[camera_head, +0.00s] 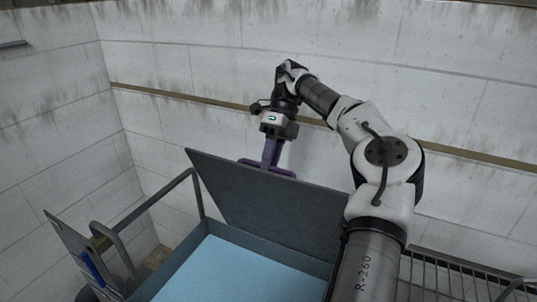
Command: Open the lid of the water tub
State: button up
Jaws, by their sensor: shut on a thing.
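The water tub (207,262) is at the lower middle, a dark grey box with flat light-blue water (240,272) in it. Its dark grey lid (262,200) stands raised at a steep tilt along the tub's far side, leaving the water uncovered. My gripper (270,158) is at the lid's upper edge, pointing down. It is shut on a purple bar-like part (266,168) that shows just above that edge, seemingly the lid's handle. The lid hides the lower part of this contact, so the exact grip is unclear.
A pale block wall with a brown rail (455,155) stands close behind the lid and my arm. Grey tubular railing (150,205) and a tilted panel (80,245) are at the tub's left. A dark metal grating or rack (450,278) is at the lower right.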

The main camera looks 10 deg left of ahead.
jog(key=shift+o, duration=1.2)
jog(key=shift+w+d+f, duration=0.2)
jog(key=shift+w+f, duration=0.45)
jog(key=shift+f, duration=0.15)
jog(key=shift+s+a+r, duration=0.1)
jog(key=shift+s+r, duration=0.1)
jog(key=shift+r, duration=0.2)
jog(key=shift+r, duration=0.1)
jog(key=shift+s, duration=0.2)
jog(key=s+a+f+t+b, duration=0.1)
jog(key=s+a+f+b, duration=0.2)
jog(key=s, duration=0.5)
jog(key=s+a+f+t+b, duration=0.1)
jog(key=s+a+f+b, duration=0.2)
jog(key=s+f+b, duration=0.3)
jog(key=s+a+f+t+h+b, duration=0.1)
jog(key=s+a+f+b, duration=0.1)
jog(key=s+f+b, duration=0.3)
jog(key=s+f, duration=0.2)
jog(key=s, duration=0.2)
jog(key=shift+s+a+f, duration=0.2)
jog(key=shift+s+a, duration=0.15)
jog(key=shift+a, duration=0.05)
